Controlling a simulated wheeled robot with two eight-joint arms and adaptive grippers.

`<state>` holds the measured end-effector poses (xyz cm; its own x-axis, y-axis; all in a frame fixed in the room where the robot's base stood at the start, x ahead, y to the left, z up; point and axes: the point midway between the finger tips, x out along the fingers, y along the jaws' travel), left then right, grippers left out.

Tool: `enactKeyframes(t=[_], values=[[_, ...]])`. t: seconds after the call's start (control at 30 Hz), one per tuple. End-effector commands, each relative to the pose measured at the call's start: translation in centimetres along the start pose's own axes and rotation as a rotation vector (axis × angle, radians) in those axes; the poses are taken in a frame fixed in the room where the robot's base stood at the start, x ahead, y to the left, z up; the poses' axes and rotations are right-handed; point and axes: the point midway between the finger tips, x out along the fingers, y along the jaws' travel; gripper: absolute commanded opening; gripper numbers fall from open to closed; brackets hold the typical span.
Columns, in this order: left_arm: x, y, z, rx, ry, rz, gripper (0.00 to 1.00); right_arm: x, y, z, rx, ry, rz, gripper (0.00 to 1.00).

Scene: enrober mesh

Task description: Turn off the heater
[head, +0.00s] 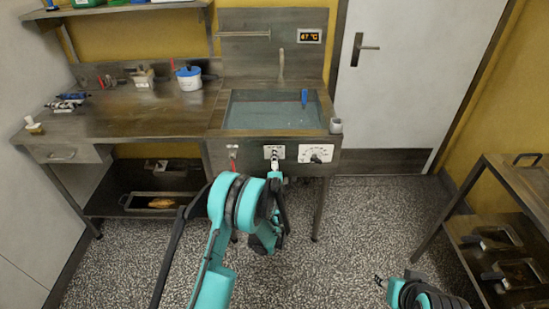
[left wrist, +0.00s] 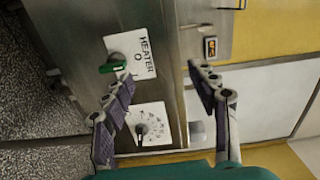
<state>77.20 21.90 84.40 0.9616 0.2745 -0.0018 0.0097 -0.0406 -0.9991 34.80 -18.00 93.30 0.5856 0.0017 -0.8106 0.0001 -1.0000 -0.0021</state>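The white heater plate (head: 274,152) is on the front of the sink unit, under the basin. In the left wrist view the plate (left wrist: 143,50) reads HEATER, with an O mark and a green-handled switch (left wrist: 114,67). I cannot tell the switch's setting for sure. My left gripper (head: 277,178) is just in front of and below the plate in the head view. In the left wrist view its fingers (left wrist: 158,92) are spread apart with nothing between them, one near the switch. My right gripper (head: 381,281) is low at the right, over the floor, far from the plate.
A dial plate (head: 316,154) sits right of the heater plate. A red-marked fitting (head: 233,152) is at its left. The basin (head: 272,112) holds water and a blue item. A display (head: 310,36) shows about 47 °C. A rack (head: 510,190) stands at the right.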

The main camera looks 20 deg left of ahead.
Motion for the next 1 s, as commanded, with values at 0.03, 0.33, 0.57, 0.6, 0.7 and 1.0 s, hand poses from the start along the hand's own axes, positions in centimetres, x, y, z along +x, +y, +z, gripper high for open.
enactKeyframes(t=[0.03, 0.33, 0.57, 0.6, 0.7, 1.0], values=[[-0.3, 0.2, 0.1, 0.0, -0.001, 0.0, 0.59, 0.1, 0.0, 0.0, 0.0, 0.001, 0.0, 0.4], [-2.5, 0.4, 0.1, 0.0, -0.002, 0.0, 0.59, 0.2, 0.0, 0.1, 0.0, 0.0, 0.0, 0.4], [-3.8, 0.4, 0.2, -0.001, -0.004, 0.001, 0.59, 0.2, 0.0, 0.1, 0.0, 0.001, 0.0, 0.4], [-3.9, 0.4, 0.2, -0.001, -0.004, 0.001, 0.59, 0.2, 0.0, 0.1, 0.0, 0.001, 0.0, 0.4], [-4.0, 0.4, 0.2, -0.001, -0.004, 0.001, 0.59, 0.2, 0.0, 0.1, 0.0, 0.001, 0.0, 0.4], [-4.0, 0.4, 0.3, -0.001, -0.005, 0.001, 0.59, 0.2, 0.0, 0.1, 0.0, 0.001, 0.0, 0.4]])
